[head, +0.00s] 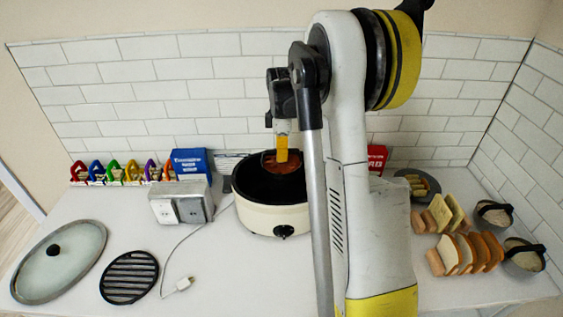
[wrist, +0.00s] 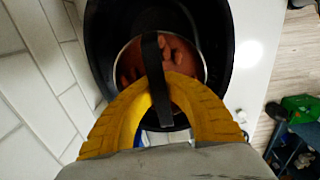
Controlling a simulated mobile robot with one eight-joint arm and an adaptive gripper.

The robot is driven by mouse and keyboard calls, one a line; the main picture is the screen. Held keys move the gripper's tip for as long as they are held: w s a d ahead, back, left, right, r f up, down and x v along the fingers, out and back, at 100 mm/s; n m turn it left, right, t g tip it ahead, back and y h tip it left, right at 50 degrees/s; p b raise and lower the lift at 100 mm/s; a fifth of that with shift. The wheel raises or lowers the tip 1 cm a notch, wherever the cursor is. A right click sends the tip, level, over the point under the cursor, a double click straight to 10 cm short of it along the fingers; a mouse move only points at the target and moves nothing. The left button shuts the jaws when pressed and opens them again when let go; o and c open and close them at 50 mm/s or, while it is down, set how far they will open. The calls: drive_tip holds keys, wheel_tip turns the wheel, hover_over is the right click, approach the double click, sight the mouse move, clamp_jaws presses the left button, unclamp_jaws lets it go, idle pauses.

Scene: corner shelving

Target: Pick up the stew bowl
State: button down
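The stew bowl (head: 268,158) holds reddish-brown stew and sits inside the black well of a round cream cooker (head: 262,218). In the wrist view the bowl (wrist: 128,66) shows as a round brown surface with lumps, crossed by a narrow black strap-like handle (wrist: 151,52). My gripper (head: 282,148) points down over the bowl with its yellow fingers low at the well. In the wrist view the fingers (wrist: 157,84) come together on either side of the black handle, closed on it. The fingers hide the near part of the bowl.
A grey lid (head: 62,258) and a black round grate (head: 129,277) lie left on the counter. A socket box (head: 182,205) with a loose cord stands beside the cooker. Bread slices (head: 465,252) and small black-handled bowls (head: 523,258) are at right. A tiled wall stands close behind.

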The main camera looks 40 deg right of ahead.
drive_tip(key=shift+r+p, duration=2.9)
drive_tip(key=shift+r, duration=0.15)
